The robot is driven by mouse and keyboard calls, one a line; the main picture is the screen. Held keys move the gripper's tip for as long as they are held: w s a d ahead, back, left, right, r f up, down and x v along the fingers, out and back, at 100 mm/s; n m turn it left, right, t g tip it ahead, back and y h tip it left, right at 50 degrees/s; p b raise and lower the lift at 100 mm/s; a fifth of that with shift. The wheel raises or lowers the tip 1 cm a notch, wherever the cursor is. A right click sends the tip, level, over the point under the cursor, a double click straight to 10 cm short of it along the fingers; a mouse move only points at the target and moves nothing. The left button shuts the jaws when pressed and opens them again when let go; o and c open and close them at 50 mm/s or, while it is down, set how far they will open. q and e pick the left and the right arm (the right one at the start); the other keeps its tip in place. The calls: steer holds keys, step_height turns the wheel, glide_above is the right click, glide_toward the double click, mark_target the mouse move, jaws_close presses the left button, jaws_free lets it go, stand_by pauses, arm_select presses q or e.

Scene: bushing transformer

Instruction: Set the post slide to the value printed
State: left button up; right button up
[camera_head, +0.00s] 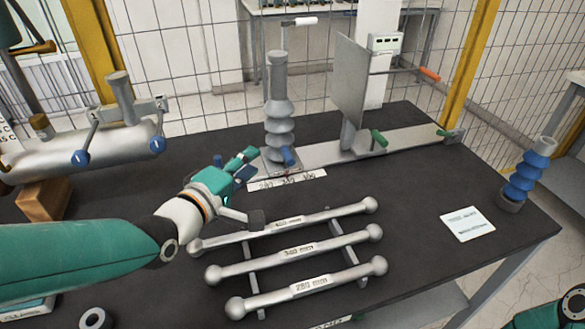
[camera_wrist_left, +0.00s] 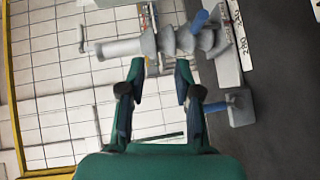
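The grey ribbed post (camera_head: 279,105) stands upright on a metal base at the back of the dark table. A blue knob (camera_head: 288,157) is at its foot, beside a white scale strip (camera_head: 287,180) with printed numbers too small to read surely. A white card (camera_head: 467,223) with small, unreadable print lies at the right. My left gripper (camera_head: 248,163) is just left of the post's foot, open and empty. In the left wrist view, its fingers (camera_wrist_left: 160,68) are spread below the ribbed post (camera_wrist_left: 160,42), with no visible contact.
Three labelled grey bars (camera_head: 305,248) lie on a rack in front of the post. A flat grey plate (camera_head: 350,80) stands on a rail with green knobs (camera_head: 378,138). A blue ribbed insulator (camera_head: 528,172) stands far right. A metal cylinder (camera_head: 85,142) is at left.

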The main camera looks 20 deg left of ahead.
arm_select(q)
steer(key=b, duration=0.7)
glide_toward(290, 158)
steer(key=s+a, duration=0.2)
steer(key=s, duration=0.3)
steer(key=p+x, duration=0.2)
steer(key=x, duration=1.4)
steer(key=shift+w+d+f+p, duration=0.2)
steer(key=shift+w+p, duration=0.15)
steer(key=shift+p, duration=0.05)
arm_select(e)
steer(key=f, duration=0.6)
steer(key=shift+w, duration=0.35)
arm_select(q)
jaws_close()
